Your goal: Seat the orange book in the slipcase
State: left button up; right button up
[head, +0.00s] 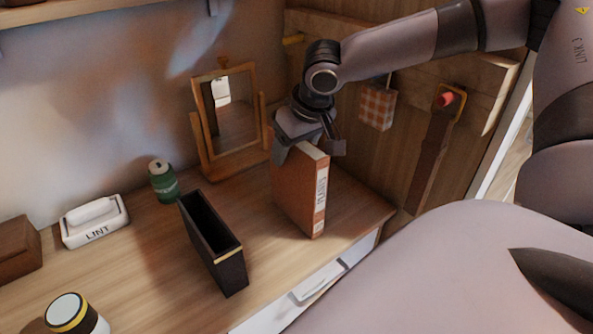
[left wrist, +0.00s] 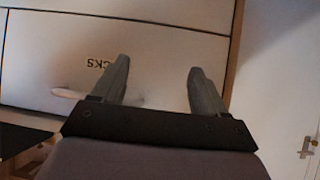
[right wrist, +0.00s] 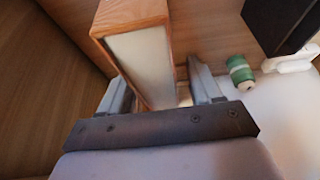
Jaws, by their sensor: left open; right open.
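The orange book (head: 298,195) stands upright on the wooden desk top, its white label facing the front right. The slipcase (head: 213,245) is a dark, narrow box with a gold band, standing open side up to the left of the book and apart from it. My right gripper (head: 308,148) is open at the top of the book. In the right wrist view the book (right wrist: 140,60) reaches in between the open fingers (right wrist: 165,92). My left gripper (left wrist: 158,80) is open and empty, facing a white drawer front; it does not show in the head view.
A small mirror (head: 229,120) stands behind the book. A green can (head: 162,182), a white lint box (head: 94,220), a jar (head: 76,315) and a brown box (head: 18,250) are on the left. A wooden wall stands close on the right. Bare desk separates book and slipcase.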

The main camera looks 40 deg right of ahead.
jog(key=shift+f, duration=0.25)
dwell(0.3)
jog(key=shift+r, duration=0.1)
grip_shut()
